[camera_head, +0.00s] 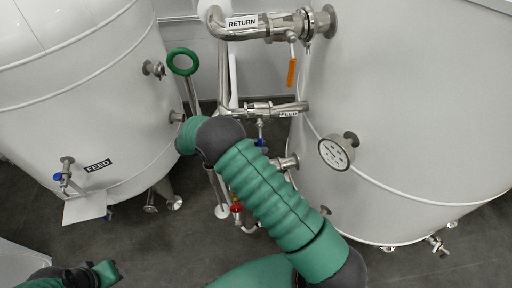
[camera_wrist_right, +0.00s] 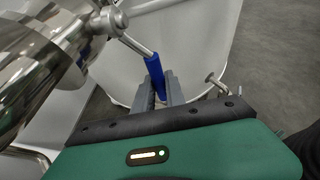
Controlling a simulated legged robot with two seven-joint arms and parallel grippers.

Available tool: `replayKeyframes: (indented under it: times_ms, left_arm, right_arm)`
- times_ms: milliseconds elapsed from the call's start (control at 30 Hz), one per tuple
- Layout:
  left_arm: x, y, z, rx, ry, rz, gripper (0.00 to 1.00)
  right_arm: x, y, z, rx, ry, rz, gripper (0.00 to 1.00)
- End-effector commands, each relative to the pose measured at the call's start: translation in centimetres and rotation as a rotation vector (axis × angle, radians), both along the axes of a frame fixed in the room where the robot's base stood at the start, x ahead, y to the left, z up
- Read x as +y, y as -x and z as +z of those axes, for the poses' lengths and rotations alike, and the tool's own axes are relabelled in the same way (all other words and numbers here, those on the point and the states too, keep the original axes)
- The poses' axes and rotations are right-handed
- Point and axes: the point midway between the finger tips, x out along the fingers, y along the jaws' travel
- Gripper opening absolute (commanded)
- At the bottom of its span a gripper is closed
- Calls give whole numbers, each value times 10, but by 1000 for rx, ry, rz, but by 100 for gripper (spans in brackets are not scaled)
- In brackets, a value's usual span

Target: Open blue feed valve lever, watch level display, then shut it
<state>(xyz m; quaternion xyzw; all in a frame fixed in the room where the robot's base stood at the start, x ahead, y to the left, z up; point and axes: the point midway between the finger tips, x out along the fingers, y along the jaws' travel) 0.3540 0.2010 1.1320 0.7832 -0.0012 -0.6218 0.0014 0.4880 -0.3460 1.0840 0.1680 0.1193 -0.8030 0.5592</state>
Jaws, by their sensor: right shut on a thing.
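In the right wrist view, the blue feed valve lever (camera_wrist_right: 154,72) sits between the two grey fingers of my right gripper (camera_wrist_right: 161,92), which is shut on it. The lever's bare metal stem runs up left to the valve. In the head view, a blue lever (camera_head: 261,142) hangs under the middle FEED pipe (camera_head: 288,114), beside my green right arm; my right gripper is hidden there by the arm. A round dial (camera_head: 335,153) is on the right tank; its reading is too small to tell. My left gripper (camera_head: 100,274) is partly in view at bottom left, its jaws unclear.
The RETURN pipe (camera_head: 243,25) with an orange lever (camera_head: 292,72) runs above. A green ring (camera_head: 182,62) stands left of the pipes. The left tank (camera_head: 75,100) has its own FEED label and a small blue-handled valve (camera_head: 62,178). Dark floor shows between the tanks.

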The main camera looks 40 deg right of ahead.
Motion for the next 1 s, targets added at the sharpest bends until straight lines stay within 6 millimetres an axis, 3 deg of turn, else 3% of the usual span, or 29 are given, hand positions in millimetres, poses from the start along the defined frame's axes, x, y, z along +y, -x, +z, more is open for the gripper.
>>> replayKeyframes:
  times_ms: [267, 300, 433, 767, 867, 1000]
  left_arm:
    - [0, 0, 1, 0, 0, 0, 36]
    - [0, 0, 1, 0, 0, 0, 36]
    - [0, 0, 1, 0, 0, 0, 36]
    - [0, 0, -1, 0, 0, 0, 36]
    - [0, 0, -7, 0, 0, 0, 36]
    - [0, 0, -22, 0, 0, 0, 36]
  right_arm:
    - [-6, 0, 6, -2, 17, -3, 0]
    - [-6, -1, 6, -2, 17, -3, 19]
    - [-5, 0, 5, -1, 13, -2, 36]
    - [0, -1, 2, 1, 8, 0, 37]
    - [10, -6, 5, -3, 9, 1, 37]
    - [39, -17, 14, -4, 7, 4, 37]
